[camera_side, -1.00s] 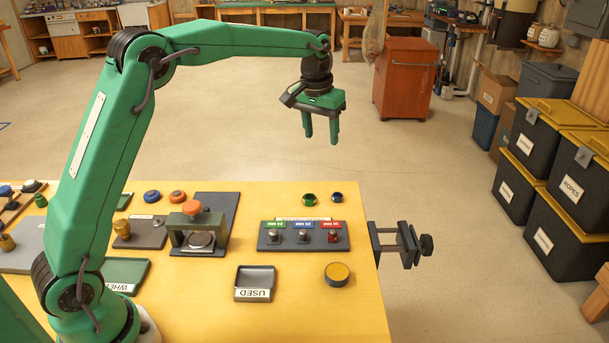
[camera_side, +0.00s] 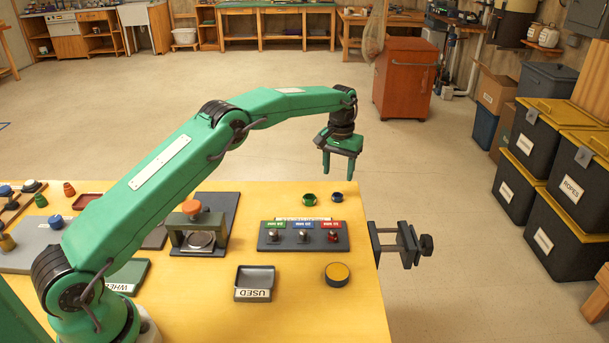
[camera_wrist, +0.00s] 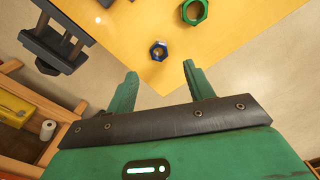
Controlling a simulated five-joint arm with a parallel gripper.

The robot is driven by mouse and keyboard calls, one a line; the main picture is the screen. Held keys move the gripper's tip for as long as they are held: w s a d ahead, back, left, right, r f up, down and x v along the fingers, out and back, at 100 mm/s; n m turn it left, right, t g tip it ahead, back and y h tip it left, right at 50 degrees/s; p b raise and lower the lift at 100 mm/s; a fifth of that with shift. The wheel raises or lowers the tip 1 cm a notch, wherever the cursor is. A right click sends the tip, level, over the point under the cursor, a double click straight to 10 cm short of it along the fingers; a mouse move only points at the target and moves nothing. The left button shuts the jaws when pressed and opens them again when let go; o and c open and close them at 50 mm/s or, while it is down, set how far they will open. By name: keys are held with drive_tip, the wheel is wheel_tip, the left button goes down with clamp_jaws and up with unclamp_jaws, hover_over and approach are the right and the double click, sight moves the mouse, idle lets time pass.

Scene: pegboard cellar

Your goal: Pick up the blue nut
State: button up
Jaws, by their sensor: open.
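The blue nut (camera_side: 337,197) lies on the yellow table near its far right corner. In the wrist view the blue nut (camera_wrist: 158,51) sits ahead of my fingers, roughly in line with the gap between them. A green nut (camera_side: 309,198) lies just left of it, and this green nut (camera_wrist: 194,12) also shows at the top of the wrist view. My gripper (camera_side: 341,170) is open and empty, with its fingers pointing down, above and beyond the far table edge near the blue nut. In the wrist view my gripper (camera_wrist: 157,70) shows its two green fingers apart.
A grey peg block (camera_side: 303,247) with green, blue and red labels stands in front of the nuts. A black vise (camera_side: 400,243) juts from the right table edge. A tray marked USED (camera_side: 255,282) and a yellow-topped round tin (camera_side: 337,275) stand nearer the front.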

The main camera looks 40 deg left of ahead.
sight(336, 201)
drive_tip(key=shift+f, duration=1.25)
drive_tip(key=shift+f, duration=0.1)
drive_tip(key=shift+s+d+f, duration=0.1)
drive_tip(key=shift+s+f, duration=0.05)
drive_tip(key=shift+f, duration=1.15)
drive_tip(key=shift+s+d+f, duration=0.1)
drive_tip(key=shift+f, duration=1.15)
drive_tip(key=c, duration=1.1)
